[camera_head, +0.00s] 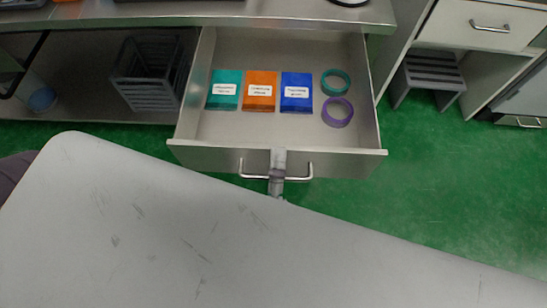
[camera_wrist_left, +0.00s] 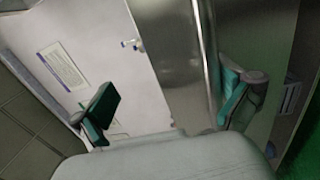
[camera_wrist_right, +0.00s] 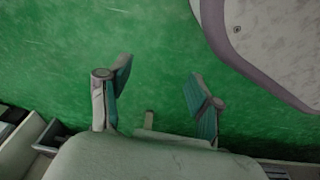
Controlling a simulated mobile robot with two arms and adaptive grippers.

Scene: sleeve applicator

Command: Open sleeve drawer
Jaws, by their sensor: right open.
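The sleeve drawer (camera_head: 290,50) stands pulled out in the head view, with its inside showing. Its front carries a metal bar handle (camera_head: 250,176).
The drawer holds teal (camera_head: 225,90), orange (camera_head: 260,91) and blue (camera_head: 296,92) boxes, with a teal ring (camera_head: 336,73) and a purple ring (camera_head: 346,112) beside them. A grey crate (camera_head: 150,66) stands on the shelf at left. A grey step stool (camera_head: 428,73) stands at right.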

